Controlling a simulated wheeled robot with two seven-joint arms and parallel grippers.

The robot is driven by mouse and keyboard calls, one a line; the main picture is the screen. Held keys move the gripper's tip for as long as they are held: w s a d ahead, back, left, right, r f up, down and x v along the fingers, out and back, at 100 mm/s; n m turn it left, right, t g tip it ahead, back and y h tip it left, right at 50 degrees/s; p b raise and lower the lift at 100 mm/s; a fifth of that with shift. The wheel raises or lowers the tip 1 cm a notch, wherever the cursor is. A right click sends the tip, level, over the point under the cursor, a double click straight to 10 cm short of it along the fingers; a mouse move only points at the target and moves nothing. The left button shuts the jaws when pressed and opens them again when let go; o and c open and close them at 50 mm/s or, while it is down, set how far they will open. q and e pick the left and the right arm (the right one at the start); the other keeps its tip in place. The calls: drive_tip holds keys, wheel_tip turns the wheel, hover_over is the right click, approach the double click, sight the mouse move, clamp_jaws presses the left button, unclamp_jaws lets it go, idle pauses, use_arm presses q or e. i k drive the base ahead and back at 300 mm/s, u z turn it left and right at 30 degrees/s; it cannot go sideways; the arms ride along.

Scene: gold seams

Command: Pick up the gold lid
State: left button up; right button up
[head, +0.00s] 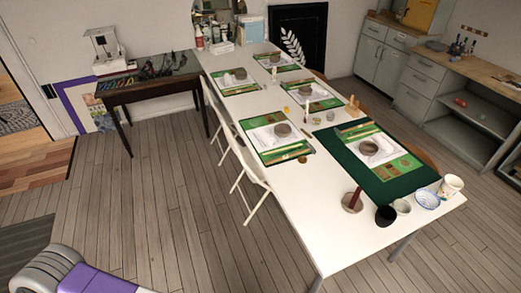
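I cannot single out the gold lid for certain. A small gold-brown round thing (302,159) lies at the front right corner of a green place mat (268,158) on the long white table. Neither of my grippers shows in the head view.
The white table (310,215) holds several mats with bowls. A dark green mat (352,178), a dark cup (385,215) and a blue-white bowl (427,199) are at its near end. White folding chairs (243,170) line its left side. The wooden floor (160,200) at left is clear.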

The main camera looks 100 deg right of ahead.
sight(302, 160)
drive_tip(key=z, duration=3.1)
drive_tip(key=i, duration=1.15)
drive_tip(key=z, duration=0.5)
drive_tip(key=i, duration=1)
